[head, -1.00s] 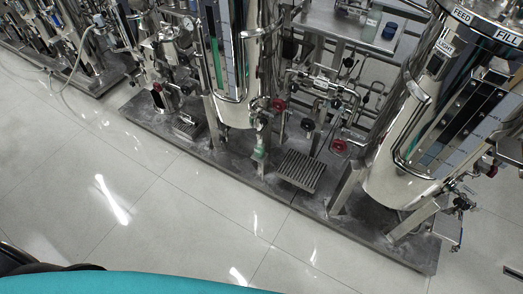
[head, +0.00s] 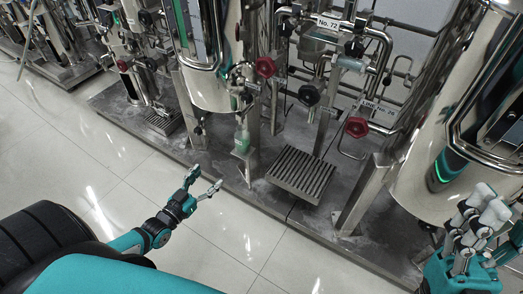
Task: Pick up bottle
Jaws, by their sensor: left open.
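A small translucent bottle with pale green contents (head: 242,142) stands upright on a small stand below the middle steel tank, near the front of the metal skid. My left gripper (head: 206,178) reaches in from the lower left. Its two fingers are spread apart with nothing between them. It is in front of the skid, left of and below the bottle in the picture, with a gap between them. My right arm (head: 458,275) shows at the lower right edge, with grey finger-like parts beside the right tank; whether they are open or shut is unclear.
Steel tanks (head: 207,88) and pipes with red and dark valve knobs (head: 356,127) crowd around the bottle. A slatted grate (head: 301,172) lies on the skid base (head: 262,207) to its right. Tiled floor (head: 125,165) in front is clear.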

